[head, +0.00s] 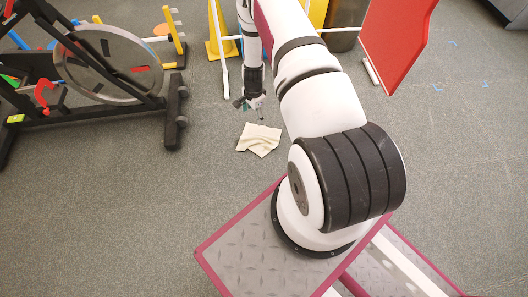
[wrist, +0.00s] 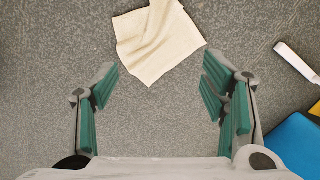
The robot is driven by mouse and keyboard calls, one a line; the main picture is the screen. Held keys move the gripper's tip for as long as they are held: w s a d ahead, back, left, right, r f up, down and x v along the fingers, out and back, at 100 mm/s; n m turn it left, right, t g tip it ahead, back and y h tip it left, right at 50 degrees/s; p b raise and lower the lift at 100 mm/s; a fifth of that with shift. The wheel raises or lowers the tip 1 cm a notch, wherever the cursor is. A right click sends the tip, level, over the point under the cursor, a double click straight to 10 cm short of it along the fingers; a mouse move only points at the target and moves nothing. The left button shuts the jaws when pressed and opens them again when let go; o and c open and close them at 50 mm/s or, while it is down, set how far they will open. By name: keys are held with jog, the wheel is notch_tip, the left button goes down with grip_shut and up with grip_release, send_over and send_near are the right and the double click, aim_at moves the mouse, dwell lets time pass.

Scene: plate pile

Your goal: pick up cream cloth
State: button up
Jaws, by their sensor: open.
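The cream cloth (head: 259,139) lies crumpled on the grey floor in the head view, just below and in front of my gripper (head: 254,104). In the wrist view the cloth (wrist: 158,42) is at the top centre, spread with folds and a pointed lower edge. My gripper (wrist: 160,90) shows there with its green-padded fingers wide apart and only bare floor between them. The cloth lies beyond the fingertips and is not held. My gripper points down; its exact height above the floor is hard to tell.
An exercise bike (head: 95,70) stands at the left. A blue object (wrist: 296,145) lies at the lower right of the wrist view. The floor around the cloth is clear.

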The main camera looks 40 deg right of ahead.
jog(key=m, duration=0.2)
send_over(264, 152)
notch_tip(264, 152, down, 11)
jog(key=shift+g, duration=0.3)
notch_tip(264, 152, down, 7)
jog(key=b, duration=0.5)
jog(key=shift+w+d+r, duration=0.1)
jog(key=shift+d+r, duration=0.05)
jog(key=shift+f, duration=1.35)
jog(key=shift+f, duration=0.2)
grip_shut()
notch_tip(264, 152, up, 12)
jog(key=p, duration=0.8)
jog(key=shift+r+p, duration=0.1)
jog(key=shift+p, duration=0.2)
